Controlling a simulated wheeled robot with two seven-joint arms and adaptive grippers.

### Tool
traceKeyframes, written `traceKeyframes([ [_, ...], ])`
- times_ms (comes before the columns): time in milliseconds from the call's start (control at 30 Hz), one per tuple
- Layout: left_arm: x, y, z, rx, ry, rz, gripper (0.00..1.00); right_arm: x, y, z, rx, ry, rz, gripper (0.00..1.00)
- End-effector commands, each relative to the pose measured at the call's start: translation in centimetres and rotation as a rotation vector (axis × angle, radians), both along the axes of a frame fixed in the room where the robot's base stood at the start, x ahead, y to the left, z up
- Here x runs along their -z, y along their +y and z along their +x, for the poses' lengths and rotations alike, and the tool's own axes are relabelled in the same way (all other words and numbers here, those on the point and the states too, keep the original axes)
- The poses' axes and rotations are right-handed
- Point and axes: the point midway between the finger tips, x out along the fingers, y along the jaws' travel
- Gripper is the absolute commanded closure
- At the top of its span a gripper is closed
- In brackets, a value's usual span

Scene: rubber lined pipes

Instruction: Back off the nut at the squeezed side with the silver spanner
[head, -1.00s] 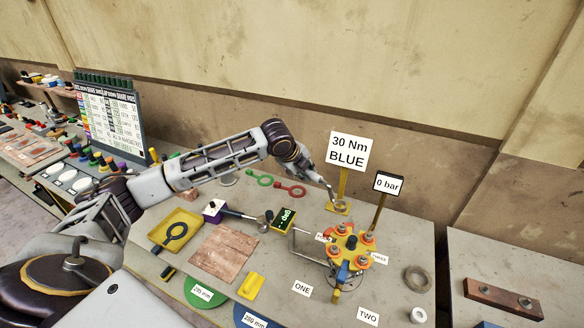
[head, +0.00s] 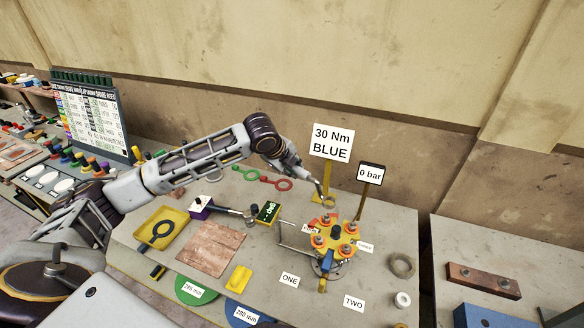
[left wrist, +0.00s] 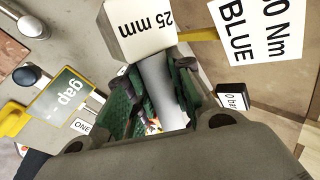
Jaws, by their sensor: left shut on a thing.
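My left gripper (head: 322,190) is above the bench, just behind the flanged pipe joint. In the left wrist view its green-padded fingers (left wrist: 155,98) are shut on a silver bar (left wrist: 162,80), which looks like the silver spanner. A white block marked "25 mm" (left wrist: 140,25) sits at the near end of the bar. The spanner's far end is mostly hidden. The joint's yellow-orange flange (head: 334,230) carries several nuts with orange-red washers; the nut (head: 351,228) at the right is one. Which side is squeezed cannot be told. My right gripper is out of view.
The "30 Nm BLUE" sign (head: 331,143) and the "0 bar" sign (head: 370,174) stand close to the gripper. The green gap display (head: 268,212) and a purple-ended tool (head: 228,209) lie left of the joint. A grey ring (head: 401,265) lies at right.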

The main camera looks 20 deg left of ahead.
Motion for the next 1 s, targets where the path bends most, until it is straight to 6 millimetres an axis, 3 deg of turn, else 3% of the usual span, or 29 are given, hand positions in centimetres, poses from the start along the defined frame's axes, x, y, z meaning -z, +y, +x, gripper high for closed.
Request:
traceKeyframes([
  [1000,2.2,0.0,0.0,0.000,-0.001,0.000,1.00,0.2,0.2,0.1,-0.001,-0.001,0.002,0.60],
])
